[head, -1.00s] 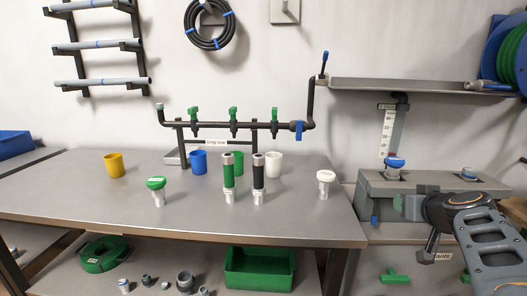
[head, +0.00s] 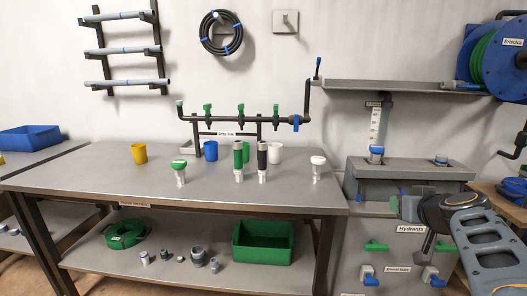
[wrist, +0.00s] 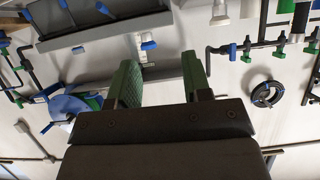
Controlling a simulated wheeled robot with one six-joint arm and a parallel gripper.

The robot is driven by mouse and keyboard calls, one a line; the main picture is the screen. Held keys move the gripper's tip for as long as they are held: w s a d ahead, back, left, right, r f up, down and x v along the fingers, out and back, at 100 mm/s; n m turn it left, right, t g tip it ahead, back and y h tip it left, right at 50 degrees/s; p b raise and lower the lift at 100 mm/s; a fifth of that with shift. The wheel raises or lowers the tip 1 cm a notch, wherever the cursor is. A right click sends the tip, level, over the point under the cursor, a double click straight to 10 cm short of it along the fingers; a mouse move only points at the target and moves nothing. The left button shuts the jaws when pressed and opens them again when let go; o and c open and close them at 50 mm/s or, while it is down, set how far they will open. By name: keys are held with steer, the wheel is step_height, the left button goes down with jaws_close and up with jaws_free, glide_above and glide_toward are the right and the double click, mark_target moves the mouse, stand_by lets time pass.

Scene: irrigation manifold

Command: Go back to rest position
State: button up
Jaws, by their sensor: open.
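My gripper (head: 402,207) is at the right in the head view, in front of the grey hydrant cabinet (head: 385,262). In the wrist view its two green-padded fingers (wrist: 160,80) stand wide apart with nothing between them. The wrist view looks past them at the wall and fittings, which appear upside down. The gripper touches nothing that I can see. My arm is bent at the lower right of the head view.
A workbench (head: 110,183) holds a yellow cup (head: 139,153), a blue cup (head: 210,150), and several fittings. A drip-line manifold (head: 260,121) stands behind them. A blue hose reel (head: 497,52) is at upper right. A green bin (head: 263,256) sits on the lower shelf.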

steer(key=s+a+r+n+g+y+p, duration=0.1)
steer(key=s+a+r+g+p, duration=0.25)
steer(key=a+p, duration=0.4)
steer(key=s+a+r+g+y+p, duration=0.2)
steer(key=a+r+p, duration=0.3)
steer(key=p, duration=0.4)
steer(key=s+a+r+g+h+p, duration=0.2)
steer(key=s+a+p, duration=0.3)
steer(key=s+p, duration=0.4)
steer(key=r+g+p, duration=0.1)
steer(key=p, duration=0.2)
steer(key=shift+a+r, duration=0.15)
steer(key=shift+a, duration=0.05)
